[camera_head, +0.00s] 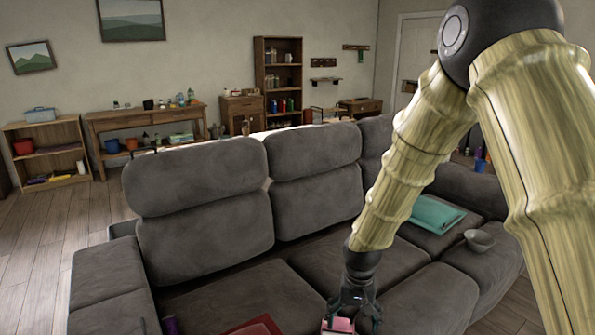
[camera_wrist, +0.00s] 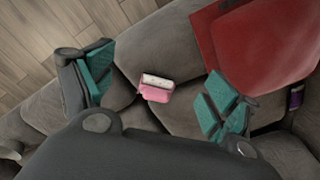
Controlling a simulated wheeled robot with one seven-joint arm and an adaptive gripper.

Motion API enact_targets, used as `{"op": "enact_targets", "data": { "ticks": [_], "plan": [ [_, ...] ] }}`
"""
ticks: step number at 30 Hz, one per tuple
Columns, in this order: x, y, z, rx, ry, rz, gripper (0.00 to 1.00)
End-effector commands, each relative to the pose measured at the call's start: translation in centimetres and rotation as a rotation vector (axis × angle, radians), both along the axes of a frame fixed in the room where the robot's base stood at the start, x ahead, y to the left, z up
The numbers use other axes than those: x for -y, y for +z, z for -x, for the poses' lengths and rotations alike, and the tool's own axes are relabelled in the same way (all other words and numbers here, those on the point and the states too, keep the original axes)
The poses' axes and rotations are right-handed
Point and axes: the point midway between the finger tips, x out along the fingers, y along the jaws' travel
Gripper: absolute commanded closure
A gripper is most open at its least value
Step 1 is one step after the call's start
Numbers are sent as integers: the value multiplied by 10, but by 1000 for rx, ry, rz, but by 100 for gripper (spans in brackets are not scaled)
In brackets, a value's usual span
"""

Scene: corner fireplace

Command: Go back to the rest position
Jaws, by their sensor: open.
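My gripper (camera_head: 352,308) hangs from my arm over the seat of the grey sofa (camera_head: 210,215), low in the head view. In the wrist view my gripper (camera_wrist: 158,92) has its two teal-padded fingers wide apart. A small pink and white object (camera_wrist: 157,88) shows between the fingers in that view, and neither finger touches it there. The same pink object (camera_head: 340,326) shows at the bottom edge of the head view, partly hidden by the gripper. I cannot tell how far below the fingers it lies.
A red flat item (camera_wrist: 265,45) and a purple can (camera_wrist: 296,98) lie on the sofa. A folded teal cloth (camera_head: 432,213) and a grey bowl (camera_head: 479,240) are on its right side. The sofa backrests rise behind my gripper. Shelves and a wooden table (camera_head: 140,116) line the far wall.

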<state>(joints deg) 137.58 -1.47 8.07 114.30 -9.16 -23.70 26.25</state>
Motion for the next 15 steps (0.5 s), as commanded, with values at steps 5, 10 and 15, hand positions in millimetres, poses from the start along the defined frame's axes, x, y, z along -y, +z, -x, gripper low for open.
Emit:
{"op": "enact_targets", "data": {
  "ticks": [5, 10, 15],
  "plan": [
    [1, -37, 15, -6, 12, -13, 12],
    [5, -78, 35, -10, 22, -28, 12],
    [13, -135, 69, -14, 35, -45, 12]
  ]
}}
